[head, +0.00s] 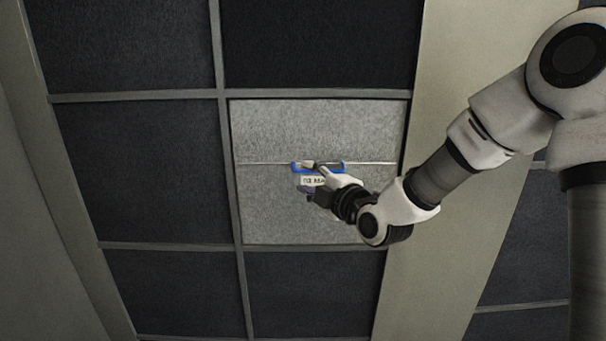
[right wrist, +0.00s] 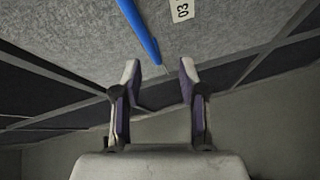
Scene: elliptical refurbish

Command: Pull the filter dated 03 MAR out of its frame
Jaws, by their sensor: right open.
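The filter (head: 275,125) is a light grey fibrous panel set in a square of the dark grid in the head view; it also fills the upper part of the right wrist view (right wrist: 65,30). A blue handle (head: 297,167) is at its middle on a thin horizontal strip, and shows in the right wrist view (right wrist: 138,28). A white label (head: 311,181) hangs below the handle; "03" is readable on it in the right wrist view (right wrist: 180,10). My right gripper (right wrist: 160,68) is open and empty close to the handle, partly covering it in the head view. My left gripper is out of view.
Dark filter panels (head: 140,170) fill the surrounding squares, divided by grey frame bars (head: 228,200). A broad pale post (head: 425,150) stands right of the grey filter, behind my right arm. A plain wall (head: 30,230) is at the left.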

